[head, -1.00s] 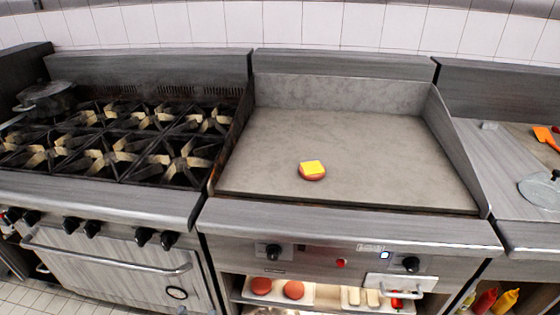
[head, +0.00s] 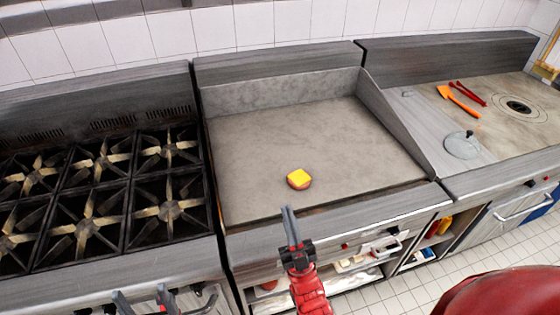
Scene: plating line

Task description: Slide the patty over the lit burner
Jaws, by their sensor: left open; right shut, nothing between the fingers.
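The patty (head: 300,184), a brown-red disc, lies on the flat griddle plate (head: 260,140) near its front edge. A yellow cheese slice (head: 299,176) covers most of its top. My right gripper (head: 288,212), on a red arm, is shut and empty just in front of the patty, over the griddle's front edge, apart from the patty in the picture. My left gripper (head: 143,296) is open and empty at the bottom edge, in front of the stove. I see no flame under the griddle or on the open burners (head: 168,210).
A metal divider wall (head: 395,115) bounds the griddle on the right. Beyond it, the right counter holds an orange spatula (head: 458,101), red tongs (head: 470,94) and a round metal lid (head: 462,145). The rest of the griddle is clear. Shelves below hold bottles and trays.

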